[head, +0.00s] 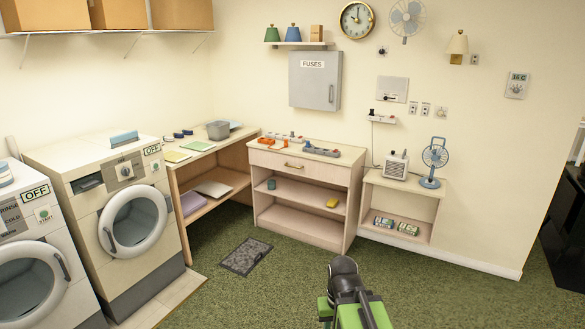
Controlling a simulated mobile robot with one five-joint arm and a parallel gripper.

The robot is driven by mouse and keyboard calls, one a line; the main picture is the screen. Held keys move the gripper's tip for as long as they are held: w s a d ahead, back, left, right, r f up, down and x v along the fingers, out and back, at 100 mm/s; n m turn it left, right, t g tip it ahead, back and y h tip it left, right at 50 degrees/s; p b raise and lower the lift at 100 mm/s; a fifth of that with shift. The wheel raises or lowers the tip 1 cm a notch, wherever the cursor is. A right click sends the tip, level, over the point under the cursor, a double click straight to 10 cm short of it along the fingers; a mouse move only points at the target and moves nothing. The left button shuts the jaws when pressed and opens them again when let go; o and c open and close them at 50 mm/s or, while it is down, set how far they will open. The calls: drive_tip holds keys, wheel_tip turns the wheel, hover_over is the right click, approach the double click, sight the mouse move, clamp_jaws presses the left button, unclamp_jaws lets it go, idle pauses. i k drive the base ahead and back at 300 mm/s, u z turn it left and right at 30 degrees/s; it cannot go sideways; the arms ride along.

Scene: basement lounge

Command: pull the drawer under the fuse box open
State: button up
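The grey fuse box (303,88), labelled "FUSES", hangs on the back wall with its door shut. Below it stands a pale wooden cabinet (352,195) with open shelves. Its drawer (325,173) is just under the top and looks shut, its front flush with the cabinet.
Power strips and small items lie on the cabinet top. A low shelf unit (402,184) with a radio (396,165) and blue fan (434,160) stands to the right. Washing machines (125,220) line the left. A grey mat (246,256) lies before the cabinet. The green carpet (440,290) is otherwise clear.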

sight(334, 174)
drive_tip(key=z, duration=0.4)
drive_tip(key=k, duration=1.25)
drive_tip(key=z, duration=0.45)
drive_tip(key=i, duration=2.6)
drive_tip(key=u, duration=0.55)
drive_tip(key=i, duration=1.9)
drive_tip(key=u, duration=1.65)
drive_tip(key=i, duration=1.45)
drive_tip(key=u, duration=0.95)
drive_tip(key=k, duration=0.85)
drive_tip(key=u, duration=0.15)
drive_tip(key=i, duration=0.75)
